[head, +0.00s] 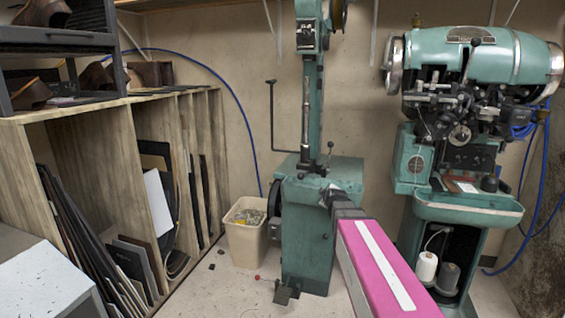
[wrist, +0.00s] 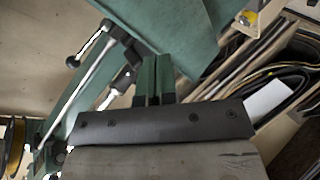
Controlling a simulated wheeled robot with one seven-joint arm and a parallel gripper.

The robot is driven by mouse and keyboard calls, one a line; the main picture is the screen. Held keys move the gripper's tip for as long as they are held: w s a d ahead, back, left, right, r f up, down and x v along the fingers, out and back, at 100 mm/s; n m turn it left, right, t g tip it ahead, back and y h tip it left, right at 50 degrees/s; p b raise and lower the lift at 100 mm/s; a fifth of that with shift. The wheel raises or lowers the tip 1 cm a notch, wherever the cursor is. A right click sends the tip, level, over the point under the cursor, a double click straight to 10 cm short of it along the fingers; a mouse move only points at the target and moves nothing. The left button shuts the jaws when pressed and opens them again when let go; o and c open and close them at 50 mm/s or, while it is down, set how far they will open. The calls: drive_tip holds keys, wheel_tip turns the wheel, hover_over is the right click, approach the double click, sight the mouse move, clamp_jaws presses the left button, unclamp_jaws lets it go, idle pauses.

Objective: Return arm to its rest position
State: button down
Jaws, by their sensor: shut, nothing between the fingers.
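My arm, pink with a white stripe, reaches in from the bottom right of the head view. My gripper (head: 330,194) is at its far end, in front of the green sole stitcher (head: 308,240) in the middle. In the wrist view, the two narrow fingers of my gripper (wrist: 156,62) lie side by side, shut with nothing between them. The stitcher's green body (wrist: 185,28) shows just beyond the fingertips, with a lever (wrist: 92,42) to the left. I cannot tell whether the fingertips touch the machine.
A second green machine (head: 480,65) with thread spools below stands at the right. A beige bin (head: 246,240) stands left of the stitcher. A wooden shelf (head: 85,130) with sheets and shoes fills the left. Some floor is clear between shelf and stitcher.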

drive_tip(key=s+f+m+g, duration=0.6)
drive_tip(key=s+f, duration=0.4)
drive_tip(key=s, duration=0.3)
drive_tip(key=s+a+f+m+g, duration=0.1)
drive_tip(key=s+f+m+g, duration=0.4)
drive_tip(key=s, duration=0.9)
wheel_tip(320, 180, down, 5)
drive_tip(key=shift+s+a+r+m+g, duration=0.2)
drive_tip(key=shift+m+g, duration=0.2)
drive_tip(key=shift+g, duration=0.8)
